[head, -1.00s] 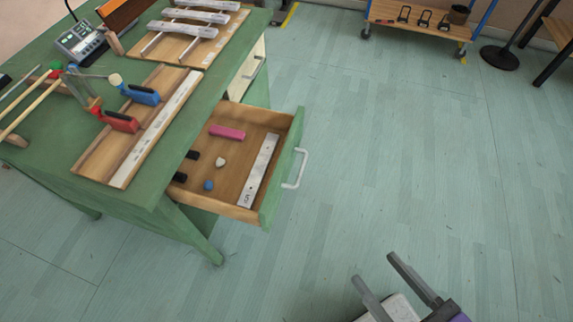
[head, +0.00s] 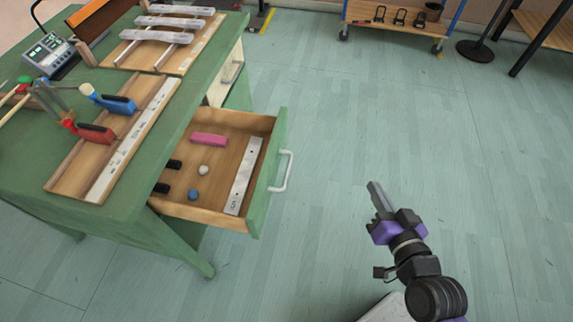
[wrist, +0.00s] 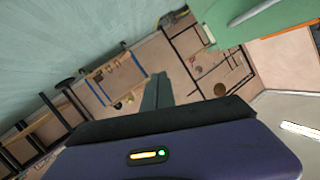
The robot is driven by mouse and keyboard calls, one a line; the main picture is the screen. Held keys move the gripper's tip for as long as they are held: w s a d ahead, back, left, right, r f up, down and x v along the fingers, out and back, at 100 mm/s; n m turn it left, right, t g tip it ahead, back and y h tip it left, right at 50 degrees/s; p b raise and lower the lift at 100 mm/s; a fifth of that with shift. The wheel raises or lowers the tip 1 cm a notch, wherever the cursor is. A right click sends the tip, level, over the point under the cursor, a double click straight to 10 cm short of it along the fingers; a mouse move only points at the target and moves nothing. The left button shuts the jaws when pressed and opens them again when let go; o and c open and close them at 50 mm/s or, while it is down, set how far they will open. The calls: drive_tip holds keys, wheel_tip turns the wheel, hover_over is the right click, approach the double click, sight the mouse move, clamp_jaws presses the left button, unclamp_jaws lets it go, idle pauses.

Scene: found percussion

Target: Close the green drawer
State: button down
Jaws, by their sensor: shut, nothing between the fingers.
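The green drawer (head: 264,190) stands pulled out from the green table (head: 150,215) in the head view. It has a pale bar handle (head: 287,171) on its front. Inside lie a pink block (head: 209,140), a white metal bar (head: 243,176), a white ball (head: 203,170), a blue ball (head: 193,195) and dark pieces at the left. My gripper (head: 374,190) is shut and empty, to the right of the drawer and apart from the handle. Its shut fingers also show in the wrist view (wrist: 158,88).
A cream drawer (head: 226,75) sits farther back in the same table. The tabletop holds metal bars (head: 165,22), red (head: 95,134) and blue (head: 118,104) clamps and a grey device (head: 48,54). A wheeled wooden cart (head: 400,20) stands at the back.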

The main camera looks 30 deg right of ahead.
sight(273, 162)
drive_tip(key=w+d+f+m+y+b, duration=0.1)
drive_tip(key=w+d+f+m+y, duration=0.1)
drive_tip(key=w+d+y, duration=0.3)
drive_tip(key=w+d+f+m+y+b, duration=0.1)
drive_tip(key=w+d+f+m+y, duration=0.15)
drive_tip(key=w, duration=0.45)
drive_tip(key=s+a+r+n+g+y, duration=0.1)
drive_tip(key=s+a+r+n+y, duration=0.15)
drive_tip(key=a+y, duration=0.35)
drive_tip(key=s+a+r+n+y, duration=0.2)
drive_tip(key=a+r+y, duration=0.2)
drive_tip(key=a+y, duration=0.15)
drive_tip(key=x, duration=0.4)
drive_tip(key=b+x, duration=0.1)
drive_tip(key=x, duration=0.3)
drive_tip(key=f+x, duration=0.1)
drive_tip(key=x, duration=0.4)
drive_tip(key=shift+w+a, duration=0.1)
drive_tip(key=shift+w, duration=0.05)
